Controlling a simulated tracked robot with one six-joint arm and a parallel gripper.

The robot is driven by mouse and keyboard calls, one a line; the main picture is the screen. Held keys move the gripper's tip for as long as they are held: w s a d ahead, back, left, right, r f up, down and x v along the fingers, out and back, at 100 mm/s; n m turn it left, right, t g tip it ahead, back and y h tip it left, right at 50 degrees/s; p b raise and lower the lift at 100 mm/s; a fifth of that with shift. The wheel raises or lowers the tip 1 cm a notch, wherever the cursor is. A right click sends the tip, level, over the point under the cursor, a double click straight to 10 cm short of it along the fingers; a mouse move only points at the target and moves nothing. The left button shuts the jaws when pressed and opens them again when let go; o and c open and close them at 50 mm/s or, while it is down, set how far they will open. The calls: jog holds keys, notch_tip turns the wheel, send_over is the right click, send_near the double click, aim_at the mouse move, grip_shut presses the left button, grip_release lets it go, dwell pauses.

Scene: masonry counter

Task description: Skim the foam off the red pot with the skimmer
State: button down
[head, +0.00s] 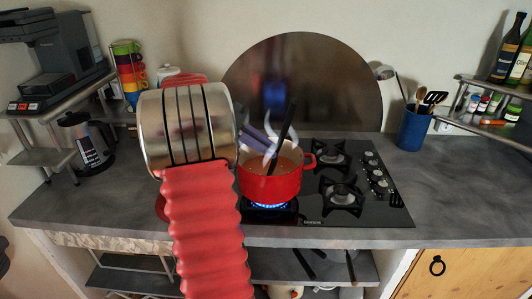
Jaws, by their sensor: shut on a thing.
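The red pot (270,186) stands on a lit burner at the left of the black hob. Brownish liquid shows inside, and pale wisps hang above it. My gripper (268,142), with purplish fingers, reaches in from the left, just above the pot. It is shut on the skimmer (288,122), whose dark handle rises at a tilt over the pot. The skimmer's head is hidden, so I cannot tell whether it touches the liquid. I cannot make out the foam clearly.
The hob (368,207) has free burners to the right. My arm hides part of the counter to the left. A kettle-like jug (90,145), stacked cups (130,70) and a coffee machine (50,55) stand far left.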

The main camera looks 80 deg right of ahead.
jog(key=s+a+r, duration=0.3)
jog(key=r, duration=0.7)
jog(key=shift+r, duration=0.15)
dwell(1.0)
jog(key=shift+a+r, duration=0.1)
jog(key=shift+r, duration=2.4)
